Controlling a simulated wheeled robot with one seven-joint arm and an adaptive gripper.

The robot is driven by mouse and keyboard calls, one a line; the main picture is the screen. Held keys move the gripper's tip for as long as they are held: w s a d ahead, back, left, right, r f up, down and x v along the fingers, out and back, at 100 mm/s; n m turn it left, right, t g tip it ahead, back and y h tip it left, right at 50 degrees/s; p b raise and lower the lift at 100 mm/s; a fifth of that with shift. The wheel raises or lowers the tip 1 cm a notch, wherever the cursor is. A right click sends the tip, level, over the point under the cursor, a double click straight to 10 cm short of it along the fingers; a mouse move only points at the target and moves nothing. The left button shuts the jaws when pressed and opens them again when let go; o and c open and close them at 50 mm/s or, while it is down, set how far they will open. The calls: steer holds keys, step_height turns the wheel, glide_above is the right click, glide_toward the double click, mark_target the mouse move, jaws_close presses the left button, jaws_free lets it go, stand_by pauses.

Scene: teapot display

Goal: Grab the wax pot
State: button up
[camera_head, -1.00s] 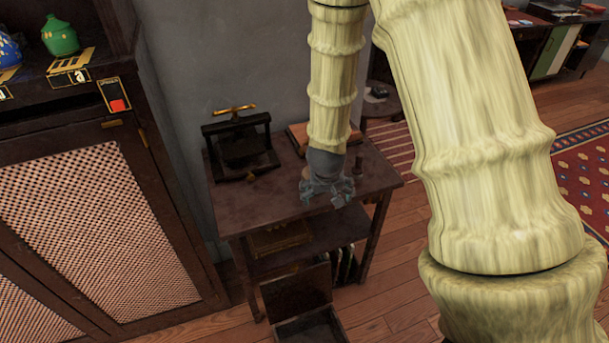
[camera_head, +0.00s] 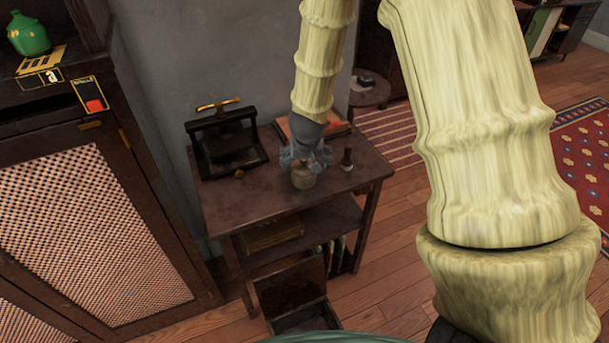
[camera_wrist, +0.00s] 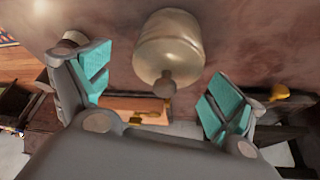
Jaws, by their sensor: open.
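The wax pot looks to be the small tan round pot (camera_head: 303,176) with a knob or spout, standing on the dark wooden side table (camera_head: 230,205). In the wrist view the pot (camera_wrist: 170,48) is at the upper middle, its narrow end pointing toward my gripper. My gripper (camera_head: 308,158) is low over the table, just behind the pot in the head view. In the wrist view my gripper (camera_wrist: 155,95) is open, with its teal finger pads apart on either side below the pot. The pot lies ahead of the fingers, and nothing is held.
A black press with a brass handle (camera_head: 225,145) stands at the table's back left. A small dark stamp-like object (camera_head: 347,160) stands right of the pot. An orange-brown book or box (camera_head: 325,122) lies behind. The table's front left is clear. An open box (camera_head: 290,290) is below.

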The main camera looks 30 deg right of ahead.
steer(key=shift+a+x, duration=0.2)
steer(key=shift+x, duration=1.1)
steer(key=shift+a+x, duration=0.2)
steer(key=shift+x, duration=1.15)
steer(key=shift+c, duration=0.4)
steer(key=c, duration=1.3)
